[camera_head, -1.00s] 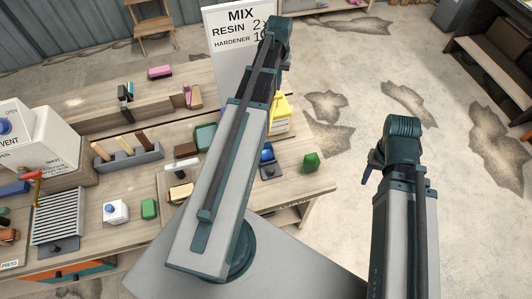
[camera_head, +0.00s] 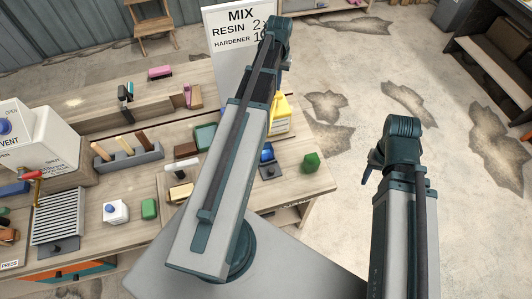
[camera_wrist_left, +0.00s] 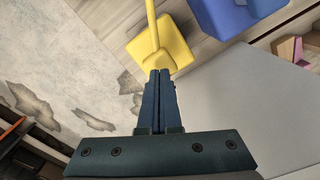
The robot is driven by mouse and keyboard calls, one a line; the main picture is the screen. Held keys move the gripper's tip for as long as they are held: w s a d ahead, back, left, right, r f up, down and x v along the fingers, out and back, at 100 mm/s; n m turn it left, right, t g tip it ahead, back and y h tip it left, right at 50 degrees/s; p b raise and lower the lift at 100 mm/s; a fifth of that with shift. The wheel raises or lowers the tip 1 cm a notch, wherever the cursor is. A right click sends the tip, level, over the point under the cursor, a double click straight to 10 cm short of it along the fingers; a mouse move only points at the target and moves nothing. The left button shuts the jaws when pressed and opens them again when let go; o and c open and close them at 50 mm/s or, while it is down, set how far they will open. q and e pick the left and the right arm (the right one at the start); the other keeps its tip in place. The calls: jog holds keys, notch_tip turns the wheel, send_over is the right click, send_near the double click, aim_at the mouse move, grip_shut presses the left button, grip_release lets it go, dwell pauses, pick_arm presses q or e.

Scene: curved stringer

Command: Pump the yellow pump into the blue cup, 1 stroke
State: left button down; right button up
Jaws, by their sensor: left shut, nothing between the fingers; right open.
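The yellow pump (camera_head: 281,116) stands at the back right of the bench, partly hidden behind my left arm in the head view. In the left wrist view, its yellow head and stem (camera_wrist_left: 160,42) are just beyond the fingertips. My left gripper (camera_wrist_left: 160,73) is shut and empty, its tips at the near edge of the yellow head; I cannot tell whether they touch.
A blue block-like thing (camera_wrist_left: 236,14) is close to the pump in the left wrist view. A MIX sign (camera_head: 232,38) stands behind. Tool holders and blocks crowd the left bench.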

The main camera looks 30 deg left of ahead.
pick_arm(q)
jog(key=shift+f, duration=0.2)
jog(key=shift+f+b, duration=1.8)
jog(key=shift+b, duration=0.2)
jog(key=shift+r, duration=0.15)
jog(key=shift+r+p, duration=0.1)
jog(key=shift+p, duration=0.2)
jog(key=shift+r+p, duration=1.75)
jog(key=shift+r, duration=0.05)
notch_tip(320, 180, up, 6)
jog(key=p, duration=0.6)
